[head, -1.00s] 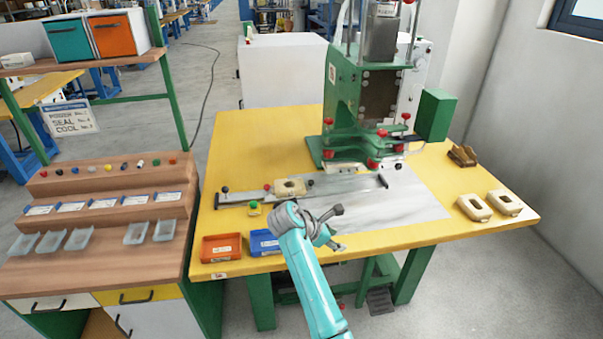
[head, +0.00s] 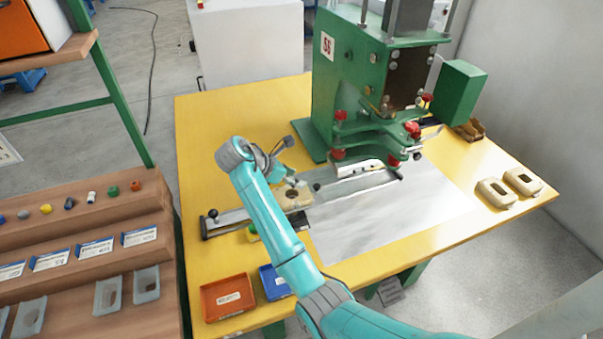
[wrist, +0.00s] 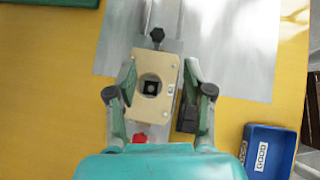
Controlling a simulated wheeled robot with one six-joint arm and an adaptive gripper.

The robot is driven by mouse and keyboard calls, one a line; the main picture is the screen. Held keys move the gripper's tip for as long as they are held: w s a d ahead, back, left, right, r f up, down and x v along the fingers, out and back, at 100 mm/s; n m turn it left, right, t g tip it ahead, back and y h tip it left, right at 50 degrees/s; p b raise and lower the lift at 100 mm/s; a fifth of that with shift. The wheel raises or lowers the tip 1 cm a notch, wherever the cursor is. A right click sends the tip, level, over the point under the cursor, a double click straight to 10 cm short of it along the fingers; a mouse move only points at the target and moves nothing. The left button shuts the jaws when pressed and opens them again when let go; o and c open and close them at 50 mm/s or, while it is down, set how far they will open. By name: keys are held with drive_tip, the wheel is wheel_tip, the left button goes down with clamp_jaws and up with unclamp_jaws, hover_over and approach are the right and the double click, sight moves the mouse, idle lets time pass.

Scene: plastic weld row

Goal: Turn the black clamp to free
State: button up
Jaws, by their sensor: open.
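The black clamp (wrist: 157,36) is a small dark knob on a short stem, at the far end of a beige housing (wrist: 146,95) in the wrist view. The black clamp (head: 317,187) also shows right of the housing (head: 297,200) in the head view. A red clamp knob (wrist: 139,138) is at the housing's near end. My gripper (wrist: 160,72) is open above the housing, one finger along each side. Its fingertips are short of the black clamp. Whether the fingers touch the housing, I cannot tell. My gripper (head: 288,182) partly covers the housing in the head view.
The green press (head: 345,85) with red knobs stands behind and right of the housing. A metal slide rail (head: 235,218) runs under it. Red (head: 229,297) and blue bins (head: 273,283) are in front. Two beige housings (head: 522,182) lie at right.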

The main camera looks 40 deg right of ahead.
sight(317, 185)
drive_tip(key=x, duration=1)
drive_tip(key=shift+w+d+f, duration=0.2)
drive_tip(key=shift+d+f, duration=0.05)
drive_tip(key=shift+f, duration=0.1)
clamp_jaws()
